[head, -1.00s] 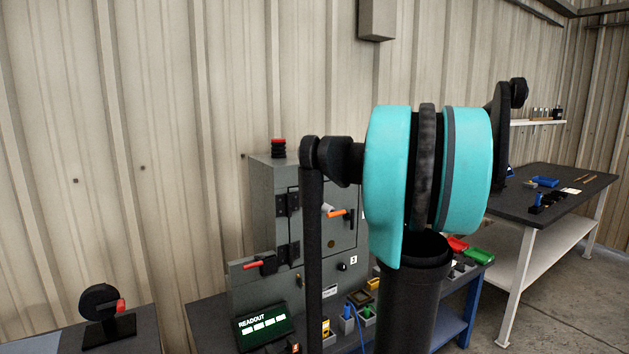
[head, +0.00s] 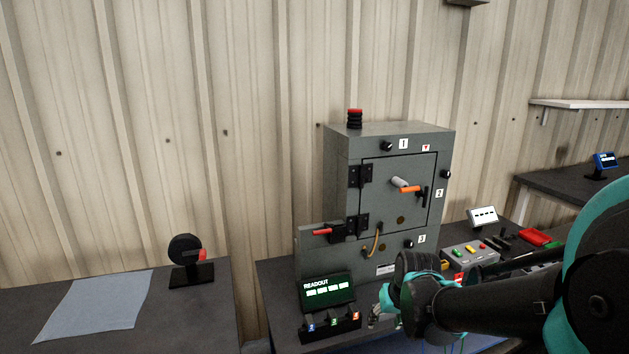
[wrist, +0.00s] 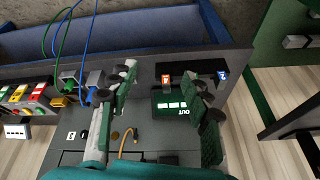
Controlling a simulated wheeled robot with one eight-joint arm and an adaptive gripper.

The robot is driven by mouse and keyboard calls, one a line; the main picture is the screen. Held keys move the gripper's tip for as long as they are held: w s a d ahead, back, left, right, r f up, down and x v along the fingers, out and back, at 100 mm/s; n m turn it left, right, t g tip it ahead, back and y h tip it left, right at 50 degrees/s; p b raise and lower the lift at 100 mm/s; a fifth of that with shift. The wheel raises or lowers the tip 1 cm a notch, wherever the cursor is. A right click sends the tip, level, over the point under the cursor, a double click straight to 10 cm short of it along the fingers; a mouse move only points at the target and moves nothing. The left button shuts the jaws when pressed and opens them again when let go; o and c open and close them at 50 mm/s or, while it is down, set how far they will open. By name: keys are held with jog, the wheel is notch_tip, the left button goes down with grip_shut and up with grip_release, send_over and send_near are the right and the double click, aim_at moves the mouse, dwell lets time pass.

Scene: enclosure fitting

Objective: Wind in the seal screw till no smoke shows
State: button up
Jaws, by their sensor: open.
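The grey enclosure (head: 345,160) stands on the bench with its door shut. Black knobs sit beside number labels: knob 1 (head: 386,146) at the top, knob 2 (head: 446,174) on the right edge, knob 3 (head: 408,244) at the lower right. I cannot tell which is the seal screw. I can make out no smoke. My gripper (head: 381,306) is low in front of the enclosure, beside the readout. In the wrist view my gripper (wrist: 160,92) is open and empty, its green fingers apart with the readout (wrist: 172,104) showing between them.
An orange door handle (head: 411,189) and a red lever (head: 322,232) stick out. A red-topped beacon (head: 355,119) stands on the enclosure. A button box (head: 468,254) and red tray (head: 533,237) lie right. A cloth (head: 97,303) and black stand (head: 190,266) are on the left table.

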jog(key=shift+s+d+f+h, duration=0.25)
jog(key=shift+s+f, duration=0.2)
jog(key=shift+s, duration=0.15)
jog(key=shift+s+d+f+h, duration=0.2)
jog(key=shift+s+f, duration=0.25)
jog(key=shift+s, duration=0.15)
jog(key=shift+c, duration=0.4)
grip_shut()
jog(key=shift+w, duration=0.1)
